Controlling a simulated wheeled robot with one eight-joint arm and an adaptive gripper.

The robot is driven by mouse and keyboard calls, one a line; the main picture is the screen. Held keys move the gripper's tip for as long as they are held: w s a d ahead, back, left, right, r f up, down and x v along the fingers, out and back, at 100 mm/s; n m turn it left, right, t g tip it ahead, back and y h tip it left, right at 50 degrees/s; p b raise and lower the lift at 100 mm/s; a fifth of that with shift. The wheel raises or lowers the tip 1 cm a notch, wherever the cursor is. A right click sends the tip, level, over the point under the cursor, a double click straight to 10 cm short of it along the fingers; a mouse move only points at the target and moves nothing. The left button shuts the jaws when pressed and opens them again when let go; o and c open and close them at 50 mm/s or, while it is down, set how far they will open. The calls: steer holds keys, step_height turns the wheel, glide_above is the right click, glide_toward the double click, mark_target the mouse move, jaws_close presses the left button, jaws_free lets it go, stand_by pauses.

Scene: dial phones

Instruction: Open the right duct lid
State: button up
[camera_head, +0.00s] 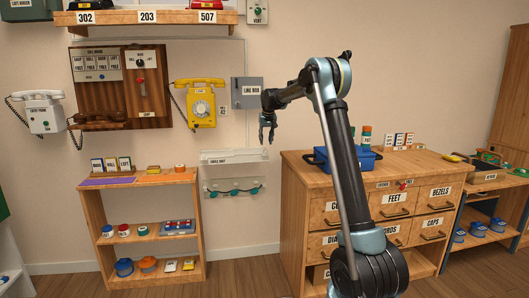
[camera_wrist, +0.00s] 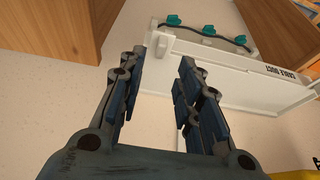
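The white cable duct (camera_head: 233,172) is fixed low on the wall between the small shelf and the drawer cabinet. Its labelled strip (camera_head: 233,160) runs along the upper part, and a dark cable with teal clips (camera_head: 234,190) hangs across the lower part. In the wrist view the duct (camera_wrist: 230,70) appears upside down beyond my fingers, with its label at the right. I cannot tell where a separate right lid begins. My gripper (camera_head: 267,133) is just above and right of the duct. In the wrist view my gripper (camera_wrist: 162,60) is open with nothing between the fingers.
The drawer cabinet (camera_head: 385,210) stands right of the duct, with a blue tote (camera_head: 340,160) on top. The small wooden shelf (camera_head: 140,230) stands at its left. The grey line box (camera_head: 247,93) and yellow phone (camera_head: 202,102) hang above. The floor below the duct is clear.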

steer(key=shift+x, duration=3.6)
